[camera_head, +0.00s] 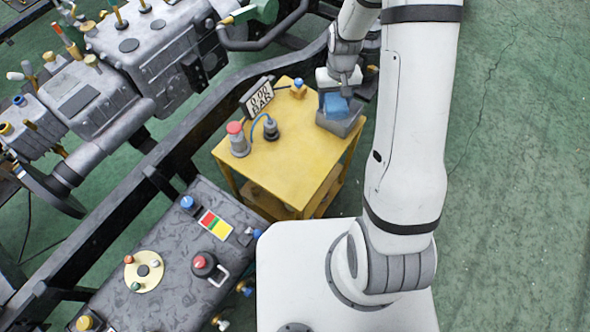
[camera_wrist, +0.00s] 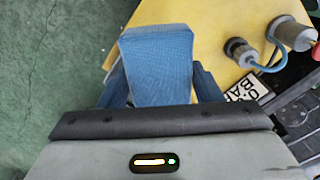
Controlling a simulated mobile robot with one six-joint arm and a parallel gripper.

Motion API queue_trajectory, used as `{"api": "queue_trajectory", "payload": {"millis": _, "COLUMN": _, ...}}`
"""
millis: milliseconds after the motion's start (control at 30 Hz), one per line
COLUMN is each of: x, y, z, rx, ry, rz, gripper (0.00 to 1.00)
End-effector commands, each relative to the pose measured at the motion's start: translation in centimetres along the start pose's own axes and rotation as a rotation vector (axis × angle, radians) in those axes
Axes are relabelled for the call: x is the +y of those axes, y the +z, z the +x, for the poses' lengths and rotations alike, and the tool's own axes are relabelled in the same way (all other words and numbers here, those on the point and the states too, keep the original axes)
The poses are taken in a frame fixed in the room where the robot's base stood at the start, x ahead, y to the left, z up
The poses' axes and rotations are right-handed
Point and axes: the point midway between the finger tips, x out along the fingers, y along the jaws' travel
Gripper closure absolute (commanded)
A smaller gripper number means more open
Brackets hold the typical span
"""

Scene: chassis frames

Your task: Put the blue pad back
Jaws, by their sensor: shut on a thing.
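My gripper (camera_wrist: 160,88) is shut on the blue pad (camera_wrist: 157,55). The pad is a blue, textured block that stands out between the two dark blue fingers in the wrist view. In the head view the blue pad (camera_head: 336,104) shows just below my gripper, at a grey open box (camera_head: 340,125) on the right corner of the yellow table (camera_head: 285,160). I cannot tell whether the pad is inside the box or just above it, since my gripper hides part of it.
On the table stand a red-topped grey cylinder (camera_head: 238,138), a small fitting with a blue hose (camera_head: 270,128), a gauge sign (camera_head: 258,97) and a blue-knobbed valve (camera_head: 298,88). A black chassis rail (camera_head: 215,105) runs behind. Green floor (camera_head: 510,160) lies free at right.

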Motion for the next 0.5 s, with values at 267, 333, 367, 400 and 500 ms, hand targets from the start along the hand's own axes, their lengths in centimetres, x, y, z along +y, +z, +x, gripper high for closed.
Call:
{"api": "queue_trajectory", "payload": {"millis": 267, "x": -3.3, "y": 1.0, "z": 3.5, "rx": 0.004, "ry": 0.001, "rz": -0.206, "gripper": 0.63}}
{"api": "queue_trajectory", "payload": {"millis": 333, "x": -4.1, "y": 1.4, "z": 4.1, "rx": 0.004, "ry": 0.001, "rz": -0.259, "gripper": 0.63}}
{"api": "queue_trajectory", "payload": {"millis": 367, "x": -4.5, "y": 1.6, "z": 4.3, "rx": 0.005, "ry": 0.001, "rz": -0.282, "gripper": 0.63}}
{"api": "queue_trajectory", "payload": {"millis": 400, "x": -4.9, "y": 1.9, "z": 4.7, "rx": 0.003, "ry": 0.001, "rz": -0.312, "gripper": 0.63}}
{"api": "queue_trajectory", "payload": {"millis": 500, "x": -6.0, "y": 2.6, "z": 5.5, "rx": 0.003, "ry": 0.001, "rz": -0.389, "gripper": 0.63}}
